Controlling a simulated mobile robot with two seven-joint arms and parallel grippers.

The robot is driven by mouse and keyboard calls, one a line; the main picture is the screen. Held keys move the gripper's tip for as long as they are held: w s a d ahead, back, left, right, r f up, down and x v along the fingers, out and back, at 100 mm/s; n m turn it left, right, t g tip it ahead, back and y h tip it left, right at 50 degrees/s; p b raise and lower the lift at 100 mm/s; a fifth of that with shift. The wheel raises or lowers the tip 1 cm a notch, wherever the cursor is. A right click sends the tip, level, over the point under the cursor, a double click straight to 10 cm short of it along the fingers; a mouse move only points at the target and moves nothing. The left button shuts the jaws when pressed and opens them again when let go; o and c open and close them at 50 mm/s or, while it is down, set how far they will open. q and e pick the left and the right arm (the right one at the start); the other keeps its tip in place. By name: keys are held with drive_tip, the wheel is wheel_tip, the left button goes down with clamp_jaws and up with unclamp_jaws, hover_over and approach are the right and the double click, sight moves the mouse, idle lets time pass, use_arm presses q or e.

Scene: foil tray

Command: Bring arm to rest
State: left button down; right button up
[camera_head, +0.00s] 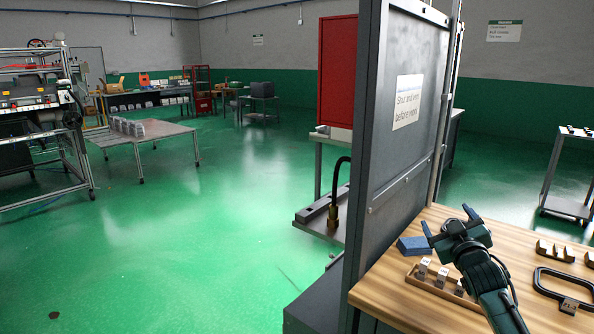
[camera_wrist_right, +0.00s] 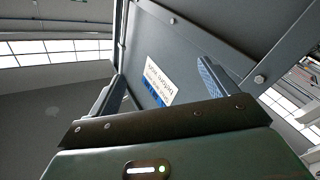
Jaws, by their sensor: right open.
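My right gripper (camera_head: 448,225) is open and empty above the wooden bench (camera_head: 383,279) at the lower right of the head view. Its two fingers also show spread apart in the right wrist view (camera_wrist_right: 152,88), with nothing between them, pointing towards a grey panel with a sign. My right arm reaches in from the bottom right. My left gripper does not show in either view.
A tall grey panel (camera_head: 390,165) with a sign stands at the bench's left. On the bench are a blue block (camera_head: 414,246), a wooden tray (camera_head: 425,285) with several metal pieces, and a black frame (camera_head: 545,290). Open green floor (camera_head: 190,250) lies left.

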drive_tip(key=s+a+f+g+y, duration=0.1)
drive_tip(key=s+a+f+g, duration=0.1)
drive_tip(key=s+a+f, duration=0.7)
drive_tip(key=s+a+f+g+y, duration=0.25)
drive_tip(key=s+f, duration=0.55)
drive_tip(key=f, duration=0.6)
drive_tip(key=s+a+f+g, duration=0.1)
drive_tip(key=s+a+f, duration=0.1)
drive_tip(key=s, duration=0.5)
drive_tip(key=s+a+f+m+g+y, duration=0.1)
drive_tip(key=s+a, duration=0.3)
drive_tip(key=s, duration=0.4)
drive_tip(key=s+a+f+g, duration=0.1)
drive_tip(key=s+a+f, duration=0.2)
drive_tip(key=s, duration=0.4)
drive_tip(key=shift+s+a+m+g, duration=0.25)
drive_tip(key=shift+s+m+g, duration=0.05)
drive_tip(key=shift+m+g, duration=0.1)
drive_tip(key=shift+y, duration=0.25)
